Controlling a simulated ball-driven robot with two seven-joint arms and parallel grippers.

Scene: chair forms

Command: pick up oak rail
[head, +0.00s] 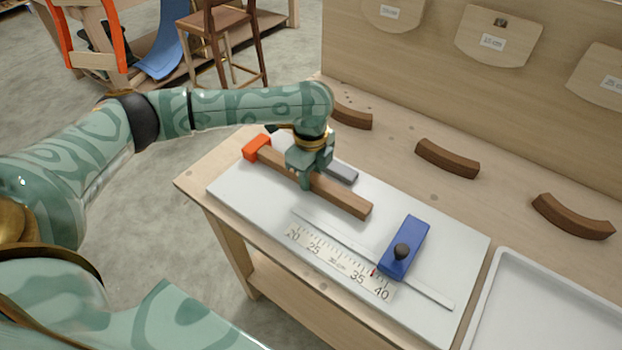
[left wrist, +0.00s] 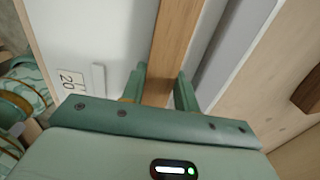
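The oak rail (head: 343,196) is a long brown wooden bar lying along the white board, with its far left end at an orange block (head: 257,148). My left gripper (head: 308,180) points down over the rail, with its fingers on either side of it. In the left wrist view the rail (left wrist: 176,35) runs between the two fingers (left wrist: 160,88). Whether the fingers press on the rail or stand just clear of it cannot be told. My right gripper is not in view.
The white board (head: 235,190) carries a printed scale (head: 335,262), a blue block with a black knob (head: 412,240) and a grey bar (head: 343,173). Curved brown pieces (head: 447,158) lie behind it. A white tray (head: 490,290) is at the right. A chair (head: 215,25) stands beyond.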

